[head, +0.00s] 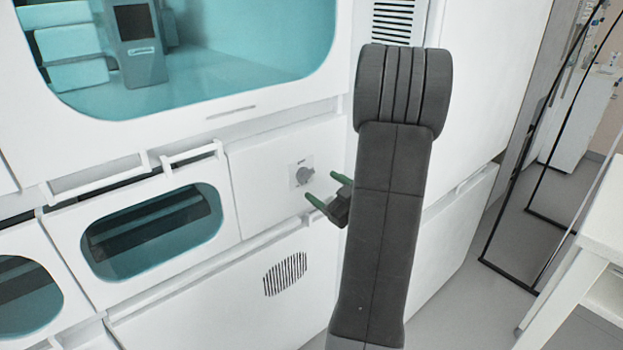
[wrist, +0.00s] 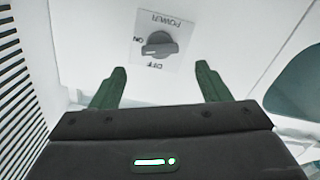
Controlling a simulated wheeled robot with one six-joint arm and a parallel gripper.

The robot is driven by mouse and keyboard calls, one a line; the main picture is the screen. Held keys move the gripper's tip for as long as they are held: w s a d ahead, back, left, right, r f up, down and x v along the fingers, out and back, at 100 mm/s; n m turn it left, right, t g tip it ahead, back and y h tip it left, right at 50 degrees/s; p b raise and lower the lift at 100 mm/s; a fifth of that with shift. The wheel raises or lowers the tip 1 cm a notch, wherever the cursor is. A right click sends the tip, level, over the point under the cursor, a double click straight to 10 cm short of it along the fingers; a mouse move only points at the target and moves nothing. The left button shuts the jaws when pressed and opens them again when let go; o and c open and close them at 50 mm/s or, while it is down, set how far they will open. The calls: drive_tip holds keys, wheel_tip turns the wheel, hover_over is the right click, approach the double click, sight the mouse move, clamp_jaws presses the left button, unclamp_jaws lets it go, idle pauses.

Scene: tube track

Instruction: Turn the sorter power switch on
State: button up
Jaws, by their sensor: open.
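The sorter power switch is a grey rotary knob (wrist: 159,45) on a white plate on the machine's white front panel. In the wrist view its labels POWER, ON and OFF appear upside down, with ON at the left and OFF below the knob. The knob's grip lies roughly crosswise there; I cannot tell which label it points to. The knob also shows in the head view (head: 305,175). My gripper (head: 320,186) is open and empty, its green fingers facing the knob from a short distance. In the wrist view my gripper (wrist: 160,68) has its fingertips on either side of the knob, apart from it.
A window with dark slats (head: 150,232) is left of the switch panel, under a white handle (head: 192,155). A vent grille (head: 286,274) is below. A white table (head: 600,235) and black frame (head: 510,180) stand at the right. The space before the knob looks clear.

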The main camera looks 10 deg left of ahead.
sight(308, 177)
drive_tip(key=x, duration=0.5)
drive_tip(key=shift+w+a, duration=0.25)
drive_tip(key=shift+a, duration=0.05)
